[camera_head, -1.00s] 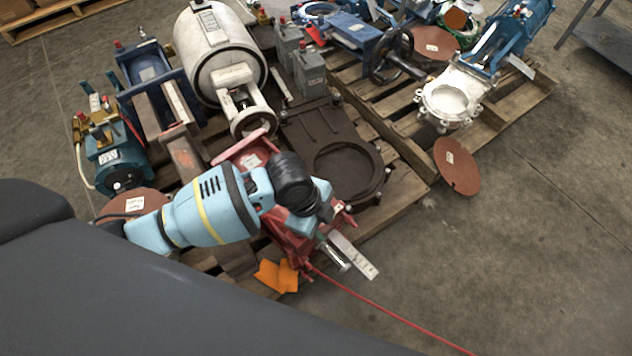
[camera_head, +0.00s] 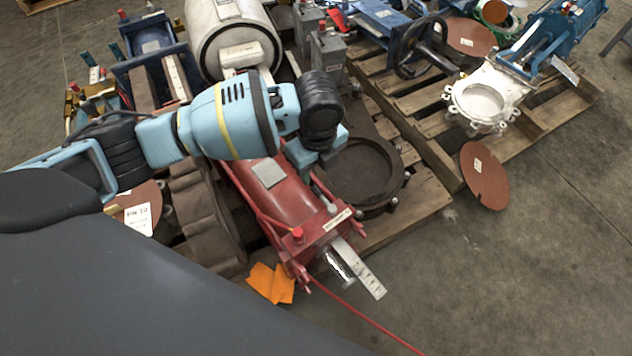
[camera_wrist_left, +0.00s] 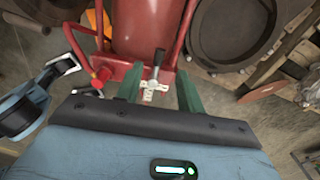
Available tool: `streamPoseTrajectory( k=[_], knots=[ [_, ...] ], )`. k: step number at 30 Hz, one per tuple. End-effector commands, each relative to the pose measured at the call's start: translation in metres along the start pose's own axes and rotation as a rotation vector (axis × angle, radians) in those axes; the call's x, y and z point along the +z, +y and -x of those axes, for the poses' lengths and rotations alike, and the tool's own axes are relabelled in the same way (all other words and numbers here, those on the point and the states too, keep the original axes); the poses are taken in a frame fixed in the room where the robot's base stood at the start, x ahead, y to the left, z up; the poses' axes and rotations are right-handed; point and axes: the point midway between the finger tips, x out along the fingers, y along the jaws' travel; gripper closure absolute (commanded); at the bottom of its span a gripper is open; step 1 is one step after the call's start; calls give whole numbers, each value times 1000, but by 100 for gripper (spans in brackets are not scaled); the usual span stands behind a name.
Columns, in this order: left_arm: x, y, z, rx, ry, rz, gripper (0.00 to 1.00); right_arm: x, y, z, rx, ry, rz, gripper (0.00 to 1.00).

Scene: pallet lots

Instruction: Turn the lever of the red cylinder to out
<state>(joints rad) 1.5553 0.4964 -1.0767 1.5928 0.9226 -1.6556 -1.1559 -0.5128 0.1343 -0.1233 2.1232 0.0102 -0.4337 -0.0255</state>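The red cylinder (camera_head: 275,200) lies on the pallet in the head view, with a red cap and a white label strip at its near end. It also fills the top middle of the left wrist view (camera_wrist_left: 145,25). My left gripper (camera_head: 318,158) is over the cylinder's right side, its fingertips hidden in the head view. In the left wrist view its green fingers (camera_wrist_left: 158,92) stand apart. A small lever (camera_wrist_left: 157,68) with a dark handle and pale cross-shaped base shows between them; contact cannot be told. The lever is not clear in the head view. My right gripper is out of view.
A dark ring flange (camera_head: 365,172) lies close right of the cylinder. An orange piece (camera_head: 270,283) and a thin red line (camera_head: 350,310) are at the near end. A white-flanged valve (camera_head: 480,103) stands farther right. Bare floor is open at lower right.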

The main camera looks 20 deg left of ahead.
Motion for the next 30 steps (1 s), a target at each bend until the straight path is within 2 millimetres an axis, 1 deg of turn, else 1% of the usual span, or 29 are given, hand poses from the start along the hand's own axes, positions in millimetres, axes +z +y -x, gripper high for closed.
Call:
streamPoseTrajectory(
  k=[1,6,9,12,15,22,23,30],
  knots=[
    [0,1,-10,3,1,1,62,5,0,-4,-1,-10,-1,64],
    [0,1,-36,4,1,1,62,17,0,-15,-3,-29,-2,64],
    [0,1,-51,5,1,2,62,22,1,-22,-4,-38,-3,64],
    [0,1,-62,3,1,1,62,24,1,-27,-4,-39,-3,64],
    [0,0,-66,1,0,1,62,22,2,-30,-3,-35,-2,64],
    [0,0,-65,0,-1,1,62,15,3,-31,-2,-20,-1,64],
    [0,0,-65,0,-1,1,65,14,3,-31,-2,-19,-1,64],
    [0,0,-65,0,0,1,96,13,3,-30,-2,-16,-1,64]
  ],
)
